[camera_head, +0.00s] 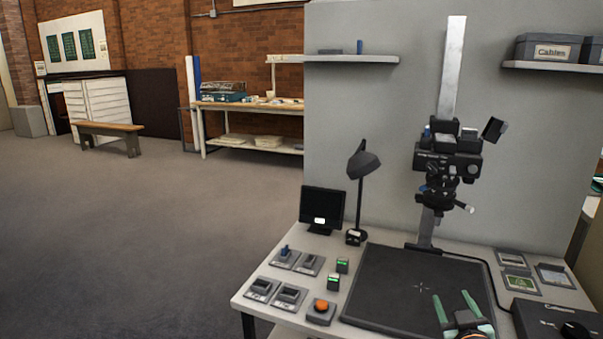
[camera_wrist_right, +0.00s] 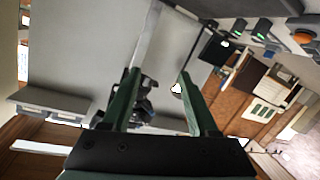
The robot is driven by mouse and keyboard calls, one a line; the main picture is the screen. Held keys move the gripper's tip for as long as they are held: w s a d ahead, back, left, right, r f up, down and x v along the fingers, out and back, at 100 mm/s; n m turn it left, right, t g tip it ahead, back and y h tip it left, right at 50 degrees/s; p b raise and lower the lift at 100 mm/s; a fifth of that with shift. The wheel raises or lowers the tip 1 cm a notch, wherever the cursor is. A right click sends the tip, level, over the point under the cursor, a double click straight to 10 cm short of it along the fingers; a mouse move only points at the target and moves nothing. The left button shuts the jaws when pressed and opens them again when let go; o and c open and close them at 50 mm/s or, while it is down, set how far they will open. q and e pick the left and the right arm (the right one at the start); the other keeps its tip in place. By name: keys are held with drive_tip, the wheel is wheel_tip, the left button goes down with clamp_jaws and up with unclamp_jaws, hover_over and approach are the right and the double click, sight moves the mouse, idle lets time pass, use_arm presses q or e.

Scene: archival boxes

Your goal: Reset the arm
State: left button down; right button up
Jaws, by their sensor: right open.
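My right gripper (camera_head: 451,296) shows at the bottom of the head view, over the front right part of the black baseboard. Its two green fingers stand apart with nothing between them. In the right wrist view the same gripper (camera_wrist_right: 158,74) is open and empty, tilted so the room appears turned. My left gripper is in neither view.
The black baseboard (camera_head: 405,280) lies on the grey table (camera_head: 247,303). A copy-stand column (camera_head: 452,70) carries a camera (camera_head: 447,165) above it. A monitor (camera_head: 322,207), a lamp (camera_head: 362,165), an orange button (camera_head: 321,305) and small switches stand left. Open floor lies further left.

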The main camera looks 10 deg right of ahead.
drive_tip(key=s+a+f+n+g+y, duration=0.35)
drive_tip(key=s+a+f, duration=0.45)
drive_tip(key=s+f, duration=0.4)
drive_tip(key=s+a+f+n+g+y, duration=0.3)
drive_tip(key=s+a+f+n+y, duration=0.15)
drive_tip(key=s+a+f, duration=0.65)
drive_tip(key=w+a+m+y, duration=0.1)
drive_tip(key=a+m, duration=0.4)
drive_tip(key=a, duration=0.2)
use_arm(q)
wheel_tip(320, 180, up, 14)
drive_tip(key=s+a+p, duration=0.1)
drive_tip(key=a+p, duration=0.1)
drive_tip(key=p, duration=1.6)
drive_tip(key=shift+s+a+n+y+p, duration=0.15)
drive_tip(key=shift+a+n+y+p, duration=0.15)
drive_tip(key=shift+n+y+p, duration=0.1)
use_arm(e)
drive_tip(key=s+d+r+t, duration=0.1)
drive_tip(key=d+r, duration=0.2)
drive_tip(key=r, duration=1.1)
drive_tip(key=shift+s+d+h, duration=0.2)
drive_tip(key=shift+h, duration=0.1)
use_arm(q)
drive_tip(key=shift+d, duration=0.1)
